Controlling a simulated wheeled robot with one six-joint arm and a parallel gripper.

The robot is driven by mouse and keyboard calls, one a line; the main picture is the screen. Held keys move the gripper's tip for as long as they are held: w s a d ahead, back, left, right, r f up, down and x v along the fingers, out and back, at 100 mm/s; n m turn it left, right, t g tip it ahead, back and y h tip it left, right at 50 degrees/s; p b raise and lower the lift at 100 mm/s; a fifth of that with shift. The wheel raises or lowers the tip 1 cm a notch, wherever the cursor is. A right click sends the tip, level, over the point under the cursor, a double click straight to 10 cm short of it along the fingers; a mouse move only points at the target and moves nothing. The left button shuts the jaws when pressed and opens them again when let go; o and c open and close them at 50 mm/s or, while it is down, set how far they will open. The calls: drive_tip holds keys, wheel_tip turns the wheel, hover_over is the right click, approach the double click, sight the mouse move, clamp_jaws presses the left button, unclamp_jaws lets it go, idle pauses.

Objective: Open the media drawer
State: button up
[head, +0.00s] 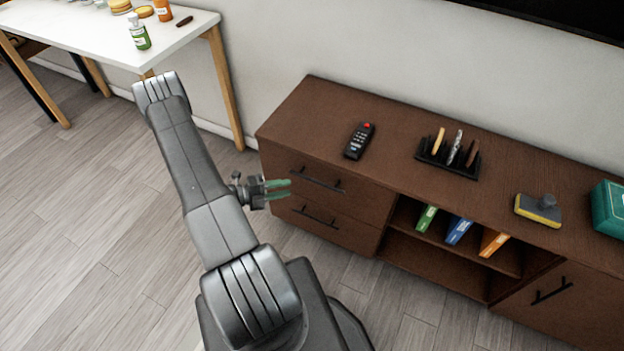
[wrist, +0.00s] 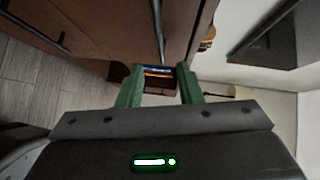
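The brown media console (head: 381,139) has two stacked drawers at its left end, both closed. The upper drawer (head: 279,164) has a dark bar handle (head: 318,180). The lower drawer (head: 346,231) has a similar handle (head: 315,216). My gripper (head: 288,189) has green fingers and is just left of the drawer fronts, near the upper handle, seemingly apart from it. In the wrist view my gripper (wrist: 158,78) is open and empty. A dark bar handle (wrist: 160,38) shows above the fingertips, and another handle (wrist: 38,27) shows at upper left.
A remote (head: 359,141), a black rack (head: 447,158) and a yellow-grey sponge (head: 538,210) sit on the console top, with a teal box (head: 609,207) at right. Books (head: 458,230) stand in the open shelf. A white table (head: 100,28) is at upper left. The floor (head: 90,220) at left is clear.

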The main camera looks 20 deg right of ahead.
sight(319, 183)
drive_tip(key=d, duration=0.4)
drive_tip(key=d+f, duration=0.1)
drive_tip(key=d, duration=0.3)
drive_tip(key=s+d, duration=0.1)
drive_tip(key=d, duration=0.3)
drive_tip(key=shift+d+f+p, duration=0.15)
drive_tip(key=shift+f+p, duration=0.15)
drive_tip(key=shift+f, duration=0.05)
drive_tip(key=shift+c, duration=0.2)
clamp_jaws()
